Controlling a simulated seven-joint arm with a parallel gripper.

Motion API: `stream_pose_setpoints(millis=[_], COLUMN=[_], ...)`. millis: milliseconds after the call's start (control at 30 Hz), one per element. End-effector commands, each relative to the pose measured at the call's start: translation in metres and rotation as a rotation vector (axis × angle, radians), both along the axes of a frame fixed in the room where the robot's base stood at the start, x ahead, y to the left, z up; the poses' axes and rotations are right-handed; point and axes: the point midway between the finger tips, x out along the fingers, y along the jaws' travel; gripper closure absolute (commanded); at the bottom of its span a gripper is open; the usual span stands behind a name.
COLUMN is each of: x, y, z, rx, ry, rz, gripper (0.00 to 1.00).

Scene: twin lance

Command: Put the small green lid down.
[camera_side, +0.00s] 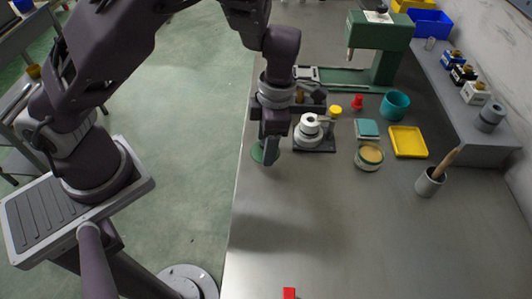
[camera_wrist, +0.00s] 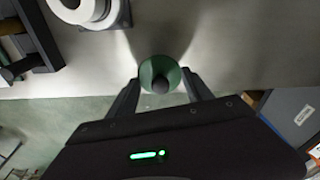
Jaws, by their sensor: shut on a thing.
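The small green lid (camera_wrist: 160,70) is a round green disc with a dark knob on top, seen from above in the wrist view. My gripper (camera_wrist: 161,86) is shut on it, with one finger on each side of the knob. In the side view the lid (camera_side: 257,153) shows as a green disc partly hidden behind the fingers of my gripper (camera_side: 268,155). It is close to the table's left edge. I cannot tell whether it touches the table or hangs just above it.
A white and grey round device (camera_side: 309,130) on a dark base stands just right of my gripper. Further right are a round tin (camera_side: 369,156), a yellow tray (camera_side: 408,142), a teal cup (camera_side: 395,104) and a brush pot (camera_side: 429,182).

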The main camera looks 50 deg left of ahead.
Motion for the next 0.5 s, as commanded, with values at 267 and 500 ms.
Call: stream_pose_setpoints(millis=[267,500], x=[0.0,0.0], y=[0.0,0.0], z=[-0.036,-0.038], rx=[0.001,0.0], ry=[0.002,0.001], rz=[-0.001,-0.001], gripper=[0.8,0.8])
